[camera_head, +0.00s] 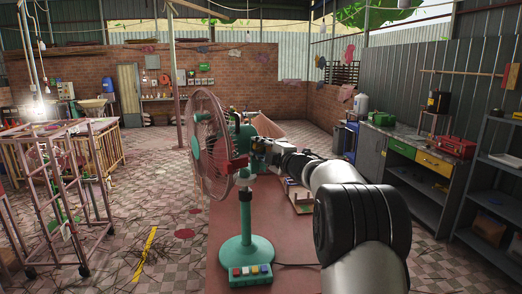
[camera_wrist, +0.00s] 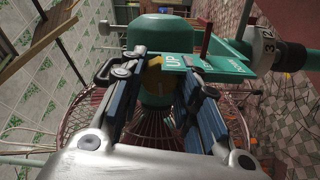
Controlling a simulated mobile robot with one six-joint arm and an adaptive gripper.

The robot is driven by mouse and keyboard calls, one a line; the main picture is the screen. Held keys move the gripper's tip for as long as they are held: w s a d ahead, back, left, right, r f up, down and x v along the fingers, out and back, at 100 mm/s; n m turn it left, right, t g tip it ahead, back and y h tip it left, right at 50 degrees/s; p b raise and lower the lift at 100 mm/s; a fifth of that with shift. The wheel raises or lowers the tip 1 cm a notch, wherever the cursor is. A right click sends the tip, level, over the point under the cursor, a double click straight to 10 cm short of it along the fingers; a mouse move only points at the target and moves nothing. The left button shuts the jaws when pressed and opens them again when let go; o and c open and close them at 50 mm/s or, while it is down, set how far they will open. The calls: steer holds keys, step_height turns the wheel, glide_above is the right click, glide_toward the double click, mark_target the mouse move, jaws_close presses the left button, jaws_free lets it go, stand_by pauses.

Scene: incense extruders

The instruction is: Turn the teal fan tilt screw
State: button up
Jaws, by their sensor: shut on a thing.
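The teal fan (camera_head: 246,205) stands upright on a long reddish table, its round pink-red cage (camera_head: 208,145) facing left. In the wrist view its teal motor housing (camera_wrist: 160,30) is in front of my gripper (camera_wrist: 160,78). The jaws are closed around a yellowish screw head (camera_wrist: 153,76), mostly hidden between the blue-sided fingers. A teal plate (camera_wrist: 205,66) marked "UP", with a second word near its far end, lies just right of the fingertips. A red pointer (camera_wrist: 206,38) stands at this plate. In the head view my gripper (camera_head: 258,146) meets the fan behind its neck.
The fan's base has coloured push buttons (camera_head: 250,271). A dial with numbers (camera_wrist: 265,48) is at the right in the wrist view. The table (camera_head: 300,250) extends past the fan. A workbench (camera_head: 400,142) stands right, a metal rack (camera_head: 75,185) left.

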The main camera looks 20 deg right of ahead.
steer(key=o, duration=1.1)
steer(key=shift+c, duration=0.2)
steer(key=s+d, duration=0.1)
steer(key=s, duration=1.1)
steer(key=shift+d, duration=0.2)
